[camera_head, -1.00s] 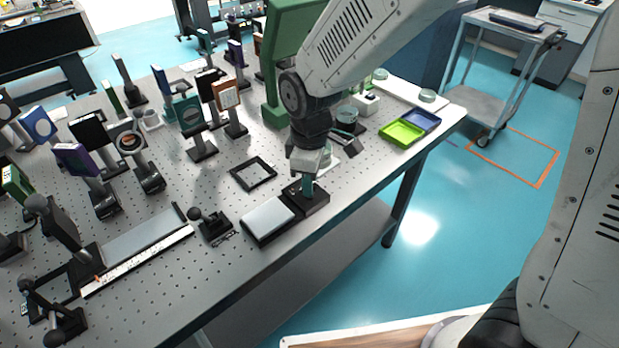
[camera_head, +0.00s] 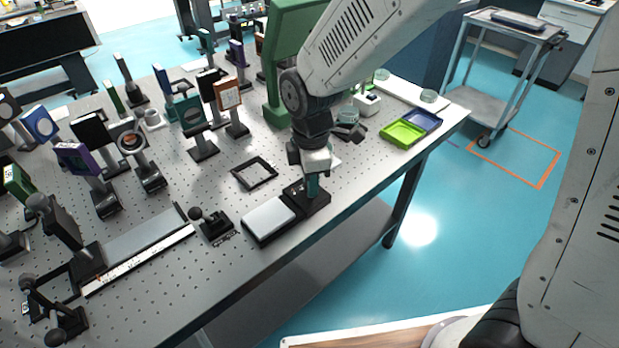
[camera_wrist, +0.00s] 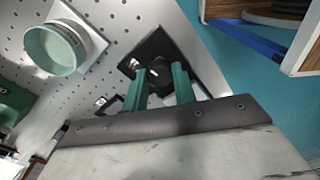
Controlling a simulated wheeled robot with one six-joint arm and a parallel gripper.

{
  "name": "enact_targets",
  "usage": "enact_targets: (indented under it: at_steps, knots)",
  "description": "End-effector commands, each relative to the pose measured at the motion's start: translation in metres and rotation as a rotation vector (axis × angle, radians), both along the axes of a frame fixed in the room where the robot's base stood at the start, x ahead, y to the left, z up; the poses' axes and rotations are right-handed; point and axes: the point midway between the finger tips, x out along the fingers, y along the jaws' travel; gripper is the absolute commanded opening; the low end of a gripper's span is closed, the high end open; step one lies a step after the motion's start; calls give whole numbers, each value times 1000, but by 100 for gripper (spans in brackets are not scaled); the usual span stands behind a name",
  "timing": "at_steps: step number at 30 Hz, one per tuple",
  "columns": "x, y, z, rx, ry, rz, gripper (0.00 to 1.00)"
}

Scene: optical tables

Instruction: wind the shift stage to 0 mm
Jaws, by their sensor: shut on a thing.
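My gripper (camera_head: 313,187) points down at a dark block (camera_head: 319,203) at the right end of a low black unit with a silver plate (camera_head: 268,220), near the table's front edge. In the wrist view, its two teal fingers (camera_wrist: 158,76) are shut on a round black knob (camera_wrist: 155,86) on that block. The fingers partly hide the knob and its markings. A long rail with a white scale (camera_head: 140,260) and a small red mark near its left end lies at the front left. The scale's figures are too small to read. I cannot tell for sure which is the shift stage.
A black ball-topped lever (camera_head: 212,222) stands just left of the unit. A flat black frame (camera_head: 254,172) lies behind it. Several optic mounts fill the table's left and back. Green (camera_head: 402,133) and blue trays lie to the right. A round cup (camera_wrist: 57,48) shows in the wrist view.

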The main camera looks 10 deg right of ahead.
Motion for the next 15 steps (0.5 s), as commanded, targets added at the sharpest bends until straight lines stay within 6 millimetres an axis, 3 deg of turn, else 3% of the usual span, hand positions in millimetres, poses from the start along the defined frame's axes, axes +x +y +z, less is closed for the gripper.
enact_targets:
  at_steps: [8,9,10,11,15]
  knots:
    - [-3,1,-1,-1,6,0,4]
    - [-3,1,-1,-1,6,0,35]
    - [-2,1,-1,-1,6,0,43]
    - [-2,1,-1,-1,5,0,49]
    - [-1,0,-1,0,4,-2,49]
